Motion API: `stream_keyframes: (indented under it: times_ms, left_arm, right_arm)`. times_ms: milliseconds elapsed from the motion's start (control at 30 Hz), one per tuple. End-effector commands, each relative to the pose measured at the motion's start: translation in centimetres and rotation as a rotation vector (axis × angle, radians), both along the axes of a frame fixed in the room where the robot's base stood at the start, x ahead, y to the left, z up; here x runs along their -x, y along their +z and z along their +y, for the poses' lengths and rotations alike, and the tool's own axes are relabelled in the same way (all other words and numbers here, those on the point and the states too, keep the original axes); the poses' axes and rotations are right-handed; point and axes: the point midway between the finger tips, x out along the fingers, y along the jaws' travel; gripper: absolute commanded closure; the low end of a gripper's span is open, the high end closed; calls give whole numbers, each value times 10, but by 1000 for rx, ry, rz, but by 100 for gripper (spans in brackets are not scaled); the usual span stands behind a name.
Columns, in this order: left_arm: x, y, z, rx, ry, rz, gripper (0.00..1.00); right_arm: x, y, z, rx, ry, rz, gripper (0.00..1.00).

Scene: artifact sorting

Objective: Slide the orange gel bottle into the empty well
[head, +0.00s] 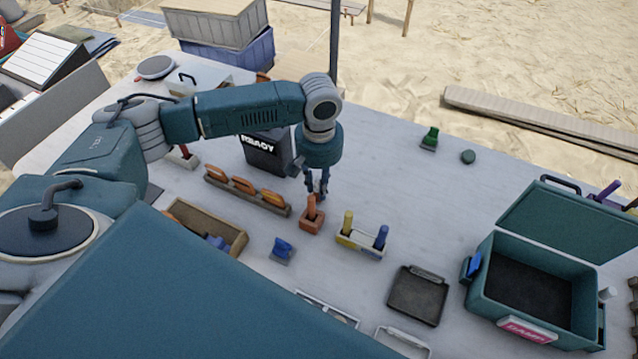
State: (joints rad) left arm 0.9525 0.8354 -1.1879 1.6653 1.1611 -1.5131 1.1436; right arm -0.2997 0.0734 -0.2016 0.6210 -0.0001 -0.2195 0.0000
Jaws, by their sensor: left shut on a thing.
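The orange gel bottle (311,208) is upright at an orange block-shaped holder (312,224) near the middle of the table. My left gripper (317,192) comes down from above and is shut on the bottle's upper part. Whether the bottle's foot is still inside the holder, I cannot tell. Just right of it, a cream rack (361,243) holds a yellow bottle (347,222) at its left end and a blue bottle (381,238) at its right end. The gap between those two is the empty well. My right gripper is not in view.
A row of orange pieces (244,187) stands left of the bottle, with a dark bin marked READY (262,158) behind. A blue piece (282,249), a dark tray (417,296) and an open teal case (483,280) stand nearer.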

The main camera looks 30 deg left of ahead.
Motion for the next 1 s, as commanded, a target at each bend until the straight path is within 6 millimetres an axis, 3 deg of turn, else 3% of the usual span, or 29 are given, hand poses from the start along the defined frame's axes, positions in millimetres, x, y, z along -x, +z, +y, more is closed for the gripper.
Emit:
stream_keyframes:
  times_ms: [167, 200, 267, 667, 1000]
  left_arm:
    - [0, -2, 0, 1, 0, 2, 100]
    - [0, -3, 0, 0, 0, 1, 72]
    - [0, -3, 0, 0, 0, 1, 60]
    - [-1, 5, 0, 0, 0, -2, 59]
    - [-2, 71, 0, 2, 0, -5, 59]
  right_arm:
    - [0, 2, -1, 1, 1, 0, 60]
    - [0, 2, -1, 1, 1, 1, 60]
    - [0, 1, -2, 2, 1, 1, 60]
    - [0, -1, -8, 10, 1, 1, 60]
    - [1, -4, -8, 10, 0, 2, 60]
